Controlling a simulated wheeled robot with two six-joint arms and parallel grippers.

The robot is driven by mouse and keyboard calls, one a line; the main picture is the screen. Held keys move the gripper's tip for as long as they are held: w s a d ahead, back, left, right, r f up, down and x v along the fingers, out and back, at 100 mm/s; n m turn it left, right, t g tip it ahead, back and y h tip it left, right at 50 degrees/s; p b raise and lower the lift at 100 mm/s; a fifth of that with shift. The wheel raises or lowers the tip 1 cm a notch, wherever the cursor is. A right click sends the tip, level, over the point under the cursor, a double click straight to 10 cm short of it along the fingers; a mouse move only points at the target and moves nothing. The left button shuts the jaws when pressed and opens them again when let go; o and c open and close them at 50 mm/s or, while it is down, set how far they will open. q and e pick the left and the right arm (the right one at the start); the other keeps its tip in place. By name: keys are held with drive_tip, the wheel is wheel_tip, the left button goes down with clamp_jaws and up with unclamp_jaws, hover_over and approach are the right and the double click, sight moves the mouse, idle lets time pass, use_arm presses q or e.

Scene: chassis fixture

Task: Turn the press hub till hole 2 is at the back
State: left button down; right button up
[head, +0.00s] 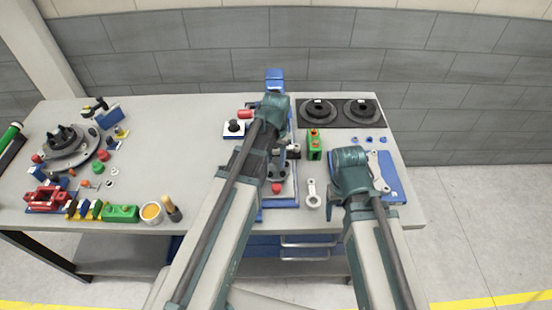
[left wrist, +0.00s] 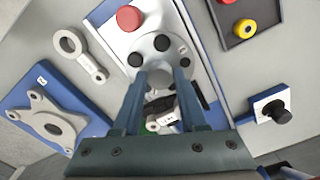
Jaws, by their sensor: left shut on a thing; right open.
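The press hub (left wrist: 150,47) is a round grey disc with several dark holes, seen in the left wrist view on a pale plate with a blue edge. My left gripper (left wrist: 158,78) has its two fingers closed on the hub's near side, around a grey raised part. Hole numbers cannot be read, so I cannot tell which one is hole 2. In the head view my left arm covers most of the hub. My right gripper (head: 350,175) hangs over the right of the table, left of the blue plate; its fingertips are mostly hidden, and it holds nothing visible.
A red button (left wrist: 130,18) sits beside the hub. A grey ring-ended link (head: 312,194) lies between the arms. A green block (head: 314,145) stands behind it. A blue plate with a grey flange (left wrist: 52,118) lies at the right. Black discs (head: 340,112) are at the back. The table's centre-left is clear.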

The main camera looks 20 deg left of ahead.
sight(277, 163)
idle(0.4)
use_arm(q)
drive_tip(key=shift+c, duration=2.2)
unclamp_jaws()
wheel_tip(277, 163, up, 14)
drive_tip(key=p, duration=1.4)
drive_tip(key=shift+f, duration=0.1)
drive_tip(key=s+d+f+m+y+b, duration=0.1)
drive_tip(key=s+d+f+b, duration=0.9)
drive_tip(key=s+f+b, duration=0.3)
drive_tip(key=shift+s+d+m, duration=0.25)
drive_tip(key=shift+s+m, duration=0.15)
drive_tip(key=shift+s, duration=0.35)
